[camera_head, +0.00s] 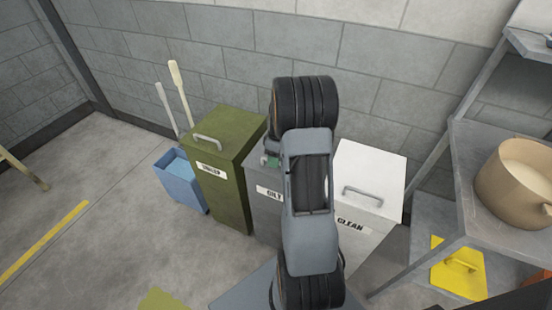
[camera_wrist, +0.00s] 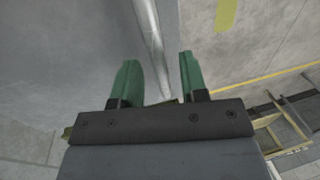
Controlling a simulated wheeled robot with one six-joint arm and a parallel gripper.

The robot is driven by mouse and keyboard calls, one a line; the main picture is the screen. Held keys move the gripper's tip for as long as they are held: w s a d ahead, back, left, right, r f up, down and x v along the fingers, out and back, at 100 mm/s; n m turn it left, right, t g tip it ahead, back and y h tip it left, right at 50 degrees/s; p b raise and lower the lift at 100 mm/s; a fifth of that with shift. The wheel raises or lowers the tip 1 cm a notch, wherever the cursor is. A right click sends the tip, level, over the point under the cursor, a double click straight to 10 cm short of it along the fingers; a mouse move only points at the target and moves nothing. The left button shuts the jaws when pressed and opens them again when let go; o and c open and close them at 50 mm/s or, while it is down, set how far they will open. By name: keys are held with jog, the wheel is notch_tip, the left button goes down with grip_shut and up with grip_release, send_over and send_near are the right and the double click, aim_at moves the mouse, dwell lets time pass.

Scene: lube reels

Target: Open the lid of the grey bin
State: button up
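The grey bin (camera_head: 264,218) stands between the green bin and the white bin, its label partly covered by my arm. My arm hides most of its top, so its handle and the state of its lid cannot be made out in the head view. A small green piece of my gripper shows over the bin's top. In the wrist view my gripper (camera_wrist: 157,82) has its two green fingers apart. A pale metal strip (camera_wrist: 150,40) runs down between them. I cannot tell whether it is the lid's handle or an edge, or whether a finger touches it.
The green bin (camera_head: 226,150) and white bin (camera_head: 366,170) flank the grey one, lids shut. A blue bucket (camera_head: 181,180) stands at left. A metal shelf (camera_head: 470,215) with a tan pot (camera_head: 515,185) stands at right. A block wall is close behind; floor is free at left.

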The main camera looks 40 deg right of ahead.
jog(key=shift+c, duration=0.5)
grip_shut()
jog(key=shift+r, duration=0.1)
